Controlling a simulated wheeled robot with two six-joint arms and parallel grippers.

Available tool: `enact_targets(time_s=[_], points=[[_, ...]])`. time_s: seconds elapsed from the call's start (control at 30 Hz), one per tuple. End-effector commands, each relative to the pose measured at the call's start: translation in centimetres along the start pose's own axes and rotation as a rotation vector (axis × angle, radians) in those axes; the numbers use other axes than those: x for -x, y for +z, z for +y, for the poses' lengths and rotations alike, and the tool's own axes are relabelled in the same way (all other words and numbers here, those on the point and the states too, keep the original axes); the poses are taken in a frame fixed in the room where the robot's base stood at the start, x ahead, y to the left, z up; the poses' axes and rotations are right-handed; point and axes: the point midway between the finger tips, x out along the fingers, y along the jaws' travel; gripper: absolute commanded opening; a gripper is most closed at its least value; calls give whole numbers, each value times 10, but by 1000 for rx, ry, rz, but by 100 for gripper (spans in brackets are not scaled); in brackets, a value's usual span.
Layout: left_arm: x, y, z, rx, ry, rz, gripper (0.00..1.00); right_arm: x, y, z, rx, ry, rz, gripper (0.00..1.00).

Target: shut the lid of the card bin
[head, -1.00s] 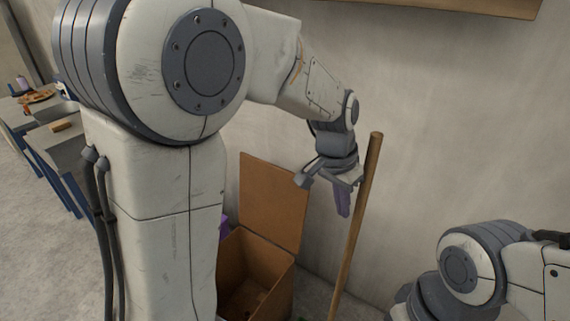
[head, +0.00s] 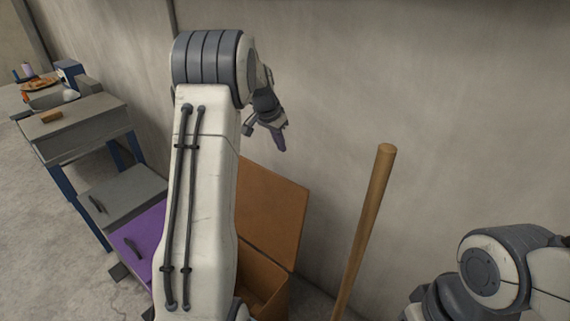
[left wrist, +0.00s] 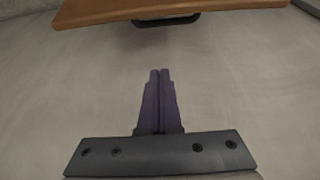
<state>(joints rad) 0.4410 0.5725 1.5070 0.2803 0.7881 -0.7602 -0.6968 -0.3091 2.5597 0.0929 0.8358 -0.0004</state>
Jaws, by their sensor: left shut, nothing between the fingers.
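The card bin (head: 262,284) is a brown box low in the middle of the head view, partly hidden behind my left arm. Its lid (head: 272,212) stands open and upright at the back, near the wall. My left gripper (head: 282,145) is shut and empty, its purple fingers pointing down, above and apart from the lid in the picture. Its shut fingers (left wrist: 158,75) also show in the left wrist view. A brown panel (left wrist: 150,8) with a dark handle is at the top there; I cannot tell if it is the lid. My right gripper is out of view.
A wooden pole (head: 366,225) stands upright right of the bin. The wall (head: 440,110) is close behind. Part of my right arm shows at lower right.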

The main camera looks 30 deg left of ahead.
Motion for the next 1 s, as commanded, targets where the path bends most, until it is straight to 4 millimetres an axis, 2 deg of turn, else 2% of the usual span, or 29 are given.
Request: enact_targets(time_s=[0.03,0.1,0.27,0.63,0.7,0.8,1.0], points=[[-4,2,-10,7,-6,4,0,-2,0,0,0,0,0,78],[-8,2,-14,9,-9,6,0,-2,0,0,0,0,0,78],[-30,3,-14,8,-6,3,0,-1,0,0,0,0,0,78],[-107,2,-14,8,-7,4,0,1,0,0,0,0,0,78],[-97,14,-15,10,-9,6,0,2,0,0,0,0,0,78],[-93,26,-14,11,-8,5,0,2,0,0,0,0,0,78],[-90,38,-14,8,-8,6,0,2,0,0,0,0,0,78]])
